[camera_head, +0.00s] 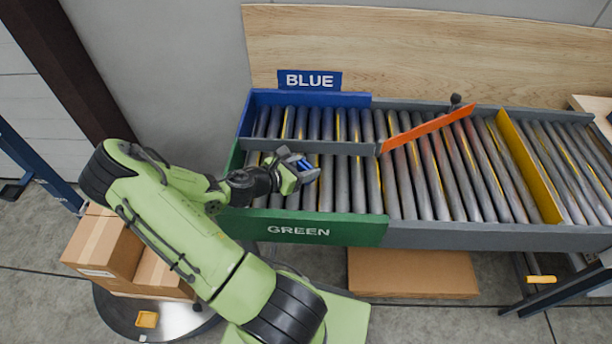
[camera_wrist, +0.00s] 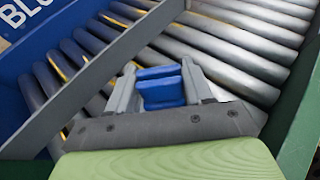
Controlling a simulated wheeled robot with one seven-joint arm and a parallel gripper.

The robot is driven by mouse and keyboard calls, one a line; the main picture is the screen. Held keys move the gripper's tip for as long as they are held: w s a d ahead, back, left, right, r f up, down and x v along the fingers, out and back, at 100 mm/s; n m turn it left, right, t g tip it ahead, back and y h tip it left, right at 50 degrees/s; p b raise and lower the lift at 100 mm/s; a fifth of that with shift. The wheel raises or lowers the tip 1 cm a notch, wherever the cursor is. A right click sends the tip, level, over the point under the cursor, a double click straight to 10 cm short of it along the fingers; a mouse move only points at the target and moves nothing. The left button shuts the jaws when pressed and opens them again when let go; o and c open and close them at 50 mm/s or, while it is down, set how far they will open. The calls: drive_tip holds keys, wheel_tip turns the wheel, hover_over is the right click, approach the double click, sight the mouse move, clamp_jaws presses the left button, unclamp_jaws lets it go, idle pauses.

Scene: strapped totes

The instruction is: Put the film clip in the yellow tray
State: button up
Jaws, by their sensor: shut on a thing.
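My gripper (camera_head: 303,170) is over the rollers of the green lane, near the grey divider below the blue lane. In the wrist view my gripper (camera_wrist: 160,88) has its grey fingers closed on a blue piece (camera_wrist: 161,92) with two raised parts, which appears to be the film clip. Its lower part is hidden between the fingers. In the head view the blue piece (camera_head: 304,164) shows only as a small patch at the fingertips. A small yellow, tray-like object (camera_head: 147,319) lies at the lower left on a round grey platform; I cannot make out its inside.
The roller conveyor (camera_head: 405,190) has a blue wall (camera_head: 310,98), a green wall (camera_head: 300,230), an orange diverter bar (camera_head: 427,132) and a yellow crossbar (camera_head: 530,165). Cardboard boxes (camera_head: 105,245) stand left of my arm. Another box (camera_head: 412,273) lies under the conveyor. The rollers look empty.

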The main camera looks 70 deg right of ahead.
wheel_tip(320, 180, down, 3)
drive_tip(key=shift+r+b, duration=0.1)
drive_tip(key=shift+b, duration=0.2)
drive_tip(key=shift+a, duration=0.1)
drive_tip(key=o, duration=1)
drive_tip(key=shift+r, duration=0.1)
